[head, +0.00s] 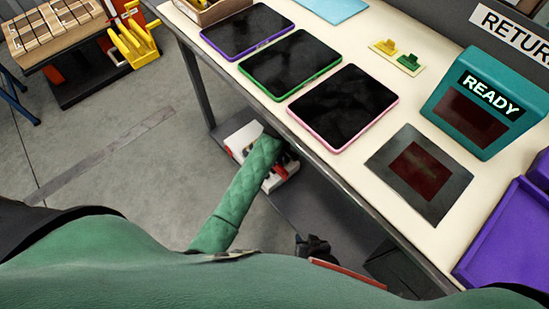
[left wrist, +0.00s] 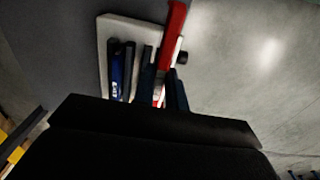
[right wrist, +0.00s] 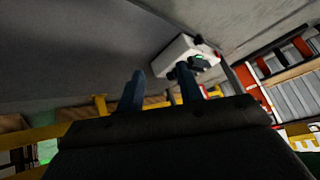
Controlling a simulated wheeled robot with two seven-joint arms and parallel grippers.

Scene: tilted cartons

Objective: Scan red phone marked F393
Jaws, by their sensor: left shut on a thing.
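A red phone (left wrist: 174,35) stands edge-on in the left wrist view, its lower part between the fingers of my left gripper (left wrist: 162,88). The gripper is shut on it; the marking F393 cannot be read. It is at a white rack (left wrist: 106,38) holding dark blue phones (left wrist: 116,72). In the head view, the rack (head: 238,132) is below the table edge, partly hidden by my left arm and gripper (head: 284,152). My right gripper (right wrist: 162,88) is open and empty, low beside the table. A teal scanner (head: 478,112) reads READY behind a dark pad (head: 385,160) with a dark red square.
Three tablets, purple-rimmed (head: 248,32), green-rimmed (head: 290,65) and pink-rimmed (head: 343,105), lie on the table (head: 330,172). A purple tray (head: 500,240) is at the right, near a RETURN sign (head: 515,27). A small yellow and green item (head: 398,56) lies behind the tablets.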

